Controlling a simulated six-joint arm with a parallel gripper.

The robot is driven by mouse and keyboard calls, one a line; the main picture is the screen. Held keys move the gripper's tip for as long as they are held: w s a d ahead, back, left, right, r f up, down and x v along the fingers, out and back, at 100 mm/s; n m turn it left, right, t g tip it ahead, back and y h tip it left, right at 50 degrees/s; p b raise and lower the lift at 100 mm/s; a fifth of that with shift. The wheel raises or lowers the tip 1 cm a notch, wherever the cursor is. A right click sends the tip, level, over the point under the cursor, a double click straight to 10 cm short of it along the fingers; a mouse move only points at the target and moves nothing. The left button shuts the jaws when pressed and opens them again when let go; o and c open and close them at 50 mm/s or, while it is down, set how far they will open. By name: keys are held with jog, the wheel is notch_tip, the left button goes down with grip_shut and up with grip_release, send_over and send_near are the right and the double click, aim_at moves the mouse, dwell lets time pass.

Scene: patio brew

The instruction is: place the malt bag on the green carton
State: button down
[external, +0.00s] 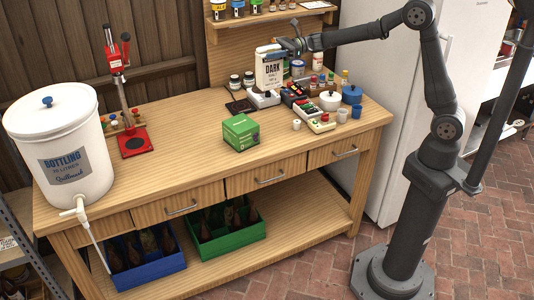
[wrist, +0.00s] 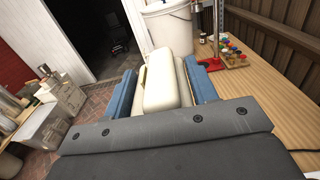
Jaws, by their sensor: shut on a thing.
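The malt bag (external: 269,71) is a white package with "DARK" printed on it. My gripper (external: 291,46) is shut on its top and holds it upright above the back of the workbench. In the wrist view the pale malt bag (wrist: 163,82) sits between the blue fingers of my gripper (wrist: 165,85). The green carton (external: 241,132) stands on the middle of the bench, in front of and to the left of the bag, with a bare top. The carton does not show in the wrist view.
A white bottling bucket (external: 62,150) and a red bench capper (external: 133,140) stand on the left. The bench (external: 185,140) is clear left of the carton.

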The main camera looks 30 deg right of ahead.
jog(key=shift+s+a, duration=0.1)
jog(key=shift+s, duration=0.1)
jog(key=s+a+f, duration=0.4)
jog(key=a+f, duration=0.6)
jog(key=shift+s+f, duration=0.25)
jog(key=shift+f, duration=0.15)
jog(key=shift+f, duration=0.15)
jog(key=c, duration=0.6)
grip_release()
